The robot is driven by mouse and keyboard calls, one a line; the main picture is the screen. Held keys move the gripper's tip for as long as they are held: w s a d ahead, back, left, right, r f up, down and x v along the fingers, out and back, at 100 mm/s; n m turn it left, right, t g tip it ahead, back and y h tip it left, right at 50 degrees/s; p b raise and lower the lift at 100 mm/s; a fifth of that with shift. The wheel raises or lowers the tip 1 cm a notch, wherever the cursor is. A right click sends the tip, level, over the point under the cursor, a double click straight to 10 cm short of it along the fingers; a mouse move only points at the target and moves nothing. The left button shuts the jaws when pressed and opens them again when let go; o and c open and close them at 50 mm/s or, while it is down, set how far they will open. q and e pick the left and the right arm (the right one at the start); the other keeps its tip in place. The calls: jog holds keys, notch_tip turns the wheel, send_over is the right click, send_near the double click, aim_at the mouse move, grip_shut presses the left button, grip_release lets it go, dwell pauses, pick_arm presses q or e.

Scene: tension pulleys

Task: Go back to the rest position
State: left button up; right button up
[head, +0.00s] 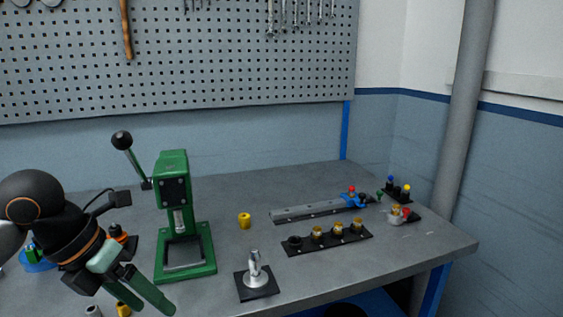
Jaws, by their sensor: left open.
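My left gripper (157,308) is at the lower left of the head view, over the workbench's left front part. Its green-tinted fingers point down and to the right, open and with nothing seen between them. My right gripper is not in view. A yellow bushing (244,221) stands alone on the bench. A black holder (328,246) carries several brass-coloured parts in a row. A metal fixture on a black square base (258,291) stands near the front. Small parts by my left gripper are partly hidden by my arm.
A green press (174,215) with a raised lever stands just right of my left gripper. A long grey rail (306,210) with blue and red parts lies toward the back right. Coloured-knob parts (399,191) stand at the right. The bench's (420,250) right front is clear.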

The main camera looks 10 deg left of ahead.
pick_arm(q)
jog(key=w+d+r+n+t+h+p, duration=0.1)
jog(key=d+r+n+h+p, duration=0.15)
jog(key=d+h, duration=0.6)
jog(key=d+r+n+h+p, duration=0.1)
jog(key=d+n+h, duration=0.2)
jog(key=d+h, duration=0.55)
jog(key=w+a+f+n+t+y+p, duration=0.1)
jog(key=w+a+f+n+t+y, duration=0.15)
jog(key=f+n+t+y, duration=0.4)
jog(key=w+a+f+n+t+y+p, duration=0.1)
jog(key=w+a+f+n+t+y, duration=0.15)
jog(key=n+t, duration=0.65)
notch_tip(320, 180, down, 11)
jog(key=s+a+n+g+y, duration=0.2)
jog(key=a+n+g+y, duration=0.1)
jog(key=n+y, duration=0.5)
jog(key=s+f+n+g+y+p, duration=0.1)
jog(key=s+f+n+g, duration=0.5)
jog(key=s+f, duration=0.7)
notch_tip(320, 180, down, 3)
jog(key=shift+s+d+f+g+y+p, duration=0.25)
jog(key=shift+d+g, duration=0.2)
jog(key=shift+g, duration=0.3)
